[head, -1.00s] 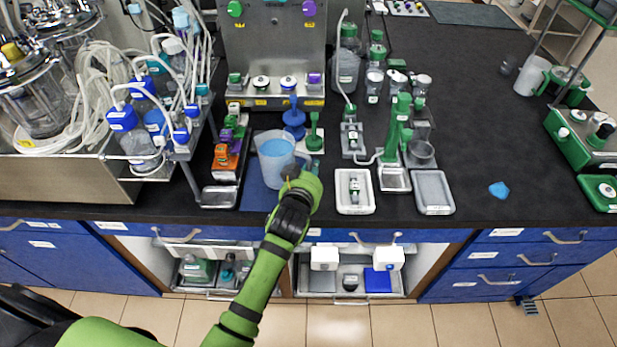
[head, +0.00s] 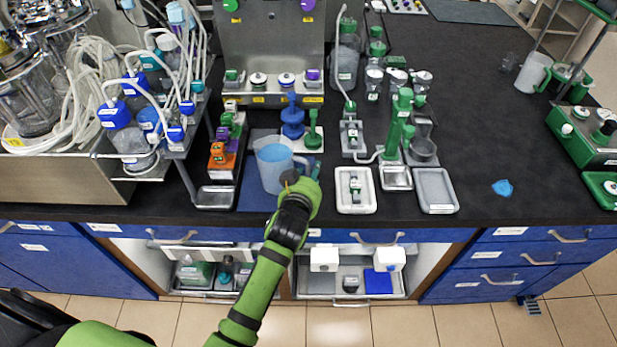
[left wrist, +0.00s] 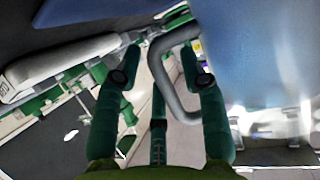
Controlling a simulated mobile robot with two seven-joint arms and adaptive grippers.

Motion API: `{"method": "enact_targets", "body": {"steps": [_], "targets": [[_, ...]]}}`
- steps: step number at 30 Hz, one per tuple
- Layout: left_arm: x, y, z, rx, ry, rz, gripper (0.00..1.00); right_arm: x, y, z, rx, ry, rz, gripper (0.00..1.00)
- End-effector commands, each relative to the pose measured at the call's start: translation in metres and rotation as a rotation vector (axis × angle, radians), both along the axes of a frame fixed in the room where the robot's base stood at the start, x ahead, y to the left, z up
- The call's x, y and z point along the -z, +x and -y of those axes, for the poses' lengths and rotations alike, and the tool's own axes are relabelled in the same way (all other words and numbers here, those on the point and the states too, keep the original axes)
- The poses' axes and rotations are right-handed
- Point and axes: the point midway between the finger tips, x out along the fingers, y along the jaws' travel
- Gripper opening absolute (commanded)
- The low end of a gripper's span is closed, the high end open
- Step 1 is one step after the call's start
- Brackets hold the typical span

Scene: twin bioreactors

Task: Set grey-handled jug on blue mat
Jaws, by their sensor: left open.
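The grey-handled jug (head: 271,168), translucent with blue contents, stands upright on the blue mat (head: 254,200) in the head view. Its base appears to rest within the mat, whose right part is hidden by the jug and my arm. My left gripper (head: 296,172) is at the jug's right side, by the handle. In the left wrist view, the grey handle (left wrist: 172,75) lies between the two open fingers of my left gripper (left wrist: 160,75), and the jug's blue body (left wrist: 265,50) fills the upper right. My right gripper is not in view.
Blue and green funnel-like pieces (head: 292,118) stand just behind the jug. A white tray (head: 356,204) lies to the right. Another jug (head: 532,73) is far right. The black counter right of centre is mostly clear.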

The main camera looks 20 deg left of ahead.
Motion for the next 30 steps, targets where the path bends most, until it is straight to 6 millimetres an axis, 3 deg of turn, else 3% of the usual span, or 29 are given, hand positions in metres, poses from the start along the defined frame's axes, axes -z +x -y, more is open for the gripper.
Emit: {"method": "enact_targets", "body": {"steps": [5, 15, 21, 30], "targets": [[-0.006, -0.011, 0.001, 0.001, 0.000, -0.001, 0.42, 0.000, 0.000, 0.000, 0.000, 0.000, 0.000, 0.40], [-0.031, -0.073, 0.006, 0.001, -0.001, 0.000, 0.42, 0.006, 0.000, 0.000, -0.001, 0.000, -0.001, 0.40], [-0.044, -0.101, 0.009, 0.001, -0.001, 0.000, 0.42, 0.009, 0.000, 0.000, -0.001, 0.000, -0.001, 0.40], [-0.049, -0.111, 0.009, 0.000, 0.000, 0.001, 0.42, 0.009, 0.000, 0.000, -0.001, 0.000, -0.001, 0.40]]}}
